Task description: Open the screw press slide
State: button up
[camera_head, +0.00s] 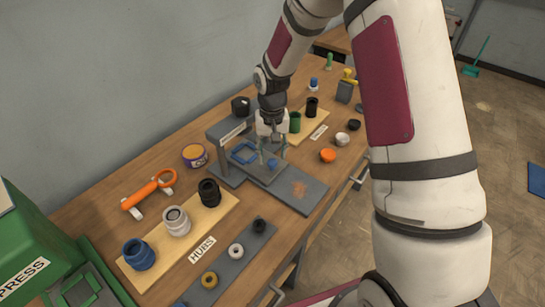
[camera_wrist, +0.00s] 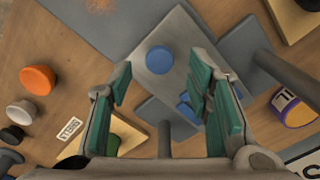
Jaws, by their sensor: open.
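A grey press-like fixture (camera_head: 226,129) stands mid-table, with a label I cannot read. Its grey slide plate (camera_head: 264,175) carries a blue round knob (camera_head: 272,164), and a blue square frame (camera_head: 243,152) sits on the fixture. My gripper (camera_head: 273,146) is over the plate, pointing down, and partly hides it. In the wrist view my gripper (camera_wrist: 162,75) is open and empty, with teal pads on either side of the plate (camera_wrist: 165,88). The blue knob (camera_wrist: 159,60) lies between and beyond the fingertips; contact is not visible.
A dark grey base mat (camera_head: 299,192) with an orange-brown patch extends in front. An orange cap (camera_head: 328,155), a purple-yellow tin (camera_head: 194,155) and an orange-handled tool (camera_head: 149,191) lie around. A green machine (camera_head: 37,240) labelled PRESS is at the left.

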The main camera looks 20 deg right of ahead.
jog(key=shift+f, duration=1.3)
jog(key=shift+c, duration=0.6)
grip_shut()
